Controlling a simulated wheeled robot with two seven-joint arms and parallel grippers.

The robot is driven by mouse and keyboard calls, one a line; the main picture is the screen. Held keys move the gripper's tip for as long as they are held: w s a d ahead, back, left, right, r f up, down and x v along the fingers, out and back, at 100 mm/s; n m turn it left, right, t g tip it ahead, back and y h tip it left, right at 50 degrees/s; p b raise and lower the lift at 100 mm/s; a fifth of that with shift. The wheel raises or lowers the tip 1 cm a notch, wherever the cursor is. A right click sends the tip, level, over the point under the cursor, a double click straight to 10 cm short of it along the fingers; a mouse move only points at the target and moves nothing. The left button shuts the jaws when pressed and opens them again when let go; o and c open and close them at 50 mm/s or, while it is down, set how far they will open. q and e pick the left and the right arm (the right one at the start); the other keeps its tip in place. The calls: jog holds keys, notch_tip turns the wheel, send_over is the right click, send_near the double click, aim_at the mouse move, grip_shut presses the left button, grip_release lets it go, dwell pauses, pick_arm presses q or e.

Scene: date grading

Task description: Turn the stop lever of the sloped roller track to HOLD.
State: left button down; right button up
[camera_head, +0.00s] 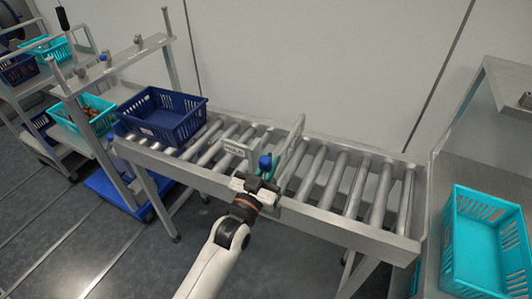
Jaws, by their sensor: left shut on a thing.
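The sloped roller track (350,231) runs across the middle of the view, on metal legs. The stop lever with its blue knob (265,161) is at the track's near side rail, around mid-length. A small sign plate (235,149) stands left of the knob; its lettering is too small to read surely. An upright grey plate (292,141) stands across the rollers just right of the knob. My left gripper (259,182) is at the near rail, shut on the stop lever below its knob; the fingers hide the lever's lower part. My right gripper is out of view.
A dark blue crate (162,133) sits on the rollers at the track's left end. An empty turquoise crate (461,235) stands on a metal surface at the right. Metal racks (107,70) with more crates are at the left. The rollers right of the upright plate are bare.

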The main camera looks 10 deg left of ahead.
pick_arm(q)
jog(key=shift+w+d+g+y+p, duration=0.15)
jog(key=shift+w+g+p, duration=0.25)
jog(key=shift+p, duration=0.4)
jog(key=shift+w+d+g+y+p, duration=0.15)
jog(key=shift+w+g+p, duration=0.25)
jog(key=shift+p, duration=0.35)
jog(key=c, duration=1.5)
grip_release()
jog(key=shift+o, duration=0.2)
jog(key=shift+f, duration=0.1)
